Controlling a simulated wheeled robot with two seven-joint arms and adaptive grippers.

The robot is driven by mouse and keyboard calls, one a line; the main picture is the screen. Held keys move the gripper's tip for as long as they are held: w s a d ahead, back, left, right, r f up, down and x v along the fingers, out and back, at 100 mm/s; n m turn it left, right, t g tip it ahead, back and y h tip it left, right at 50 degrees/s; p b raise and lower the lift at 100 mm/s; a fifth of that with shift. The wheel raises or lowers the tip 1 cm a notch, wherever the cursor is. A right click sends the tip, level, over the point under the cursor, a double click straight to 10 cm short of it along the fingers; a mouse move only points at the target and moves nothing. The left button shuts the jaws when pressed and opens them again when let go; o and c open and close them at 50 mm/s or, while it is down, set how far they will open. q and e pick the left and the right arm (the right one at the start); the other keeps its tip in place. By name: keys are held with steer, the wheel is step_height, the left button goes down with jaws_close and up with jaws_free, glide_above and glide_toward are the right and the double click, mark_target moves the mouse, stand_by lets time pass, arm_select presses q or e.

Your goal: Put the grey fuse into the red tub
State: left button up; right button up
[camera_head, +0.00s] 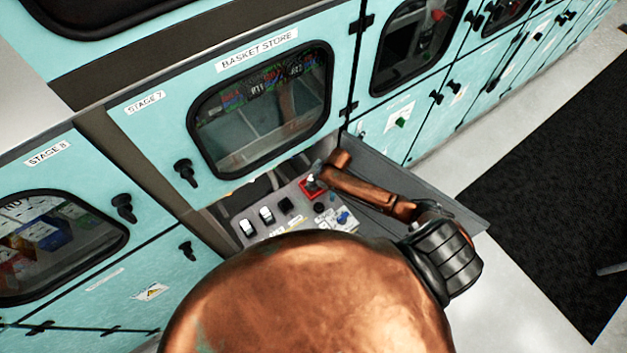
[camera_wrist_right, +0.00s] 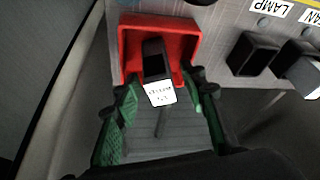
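The red tub (camera_wrist_right: 189,33) stands on the grey panel in the right wrist view; it also shows in the head view (camera_head: 307,194). A dark grey fuse (camera_wrist_right: 153,52) with a white label on its near end reaches into the tub, tilted towards the camera. Whether it rests on the tub's floor is hidden. My right gripper (camera_wrist_right: 160,92) is at the near side of the tub, its green-padded fingers spread on both sides of the fuse with gaps between. In the head view it is small, over the tub (camera_head: 315,172). My left gripper is not in view.
Black holders (camera_wrist_right: 252,54) labelled LAMP and a neighbour stand right of the tub. White-topped modules (camera_head: 266,215) and a blue knob (camera_head: 344,217) are on the same panel. The panel sits in an open drawer with a grey side wall (camera_head: 440,195) below the teal cabinets.

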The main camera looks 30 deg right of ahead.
steer(key=shift+r, duration=0.1)
steer(key=v, duration=1.2)
steer(key=shift+p, duration=0.35)
